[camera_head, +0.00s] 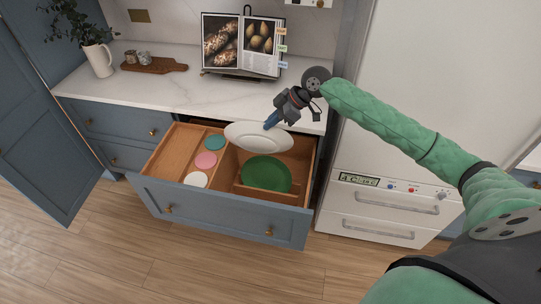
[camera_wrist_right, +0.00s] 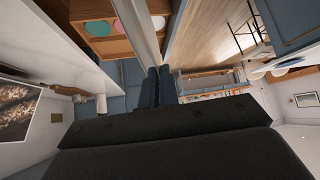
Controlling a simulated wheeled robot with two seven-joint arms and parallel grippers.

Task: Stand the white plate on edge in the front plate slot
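The white plate (camera_head: 262,139) is tilted above the back of the open drawer's right compartment, its face towards the head camera. My right gripper (camera_head: 271,123) has its blue fingers shut on the plate's upper rim. In the right wrist view the plate (camera_wrist_right: 147,35) appears nearly edge-on, running up from between the fingers (camera_wrist_right: 157,82). A green plate (camera_head: 266,173) is in the right compartment, behind a low wooden rail (camera_head: 262,191) near the drawer front. The slots are partly hidden, and I cannot tell which one the green plate occupies. My left gripper is not in view.
The blue drawer (camera_head: 222,216) stands pulled out below the marble counter (camera_head: 170,88). Its left compartment holds teal, pink and white discs (camera_head: 206,160). A cookbook on a stand (camera_head: 242,45) is on the counter. A white appliance (camera_head: 387,200) stands right of the drawer.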

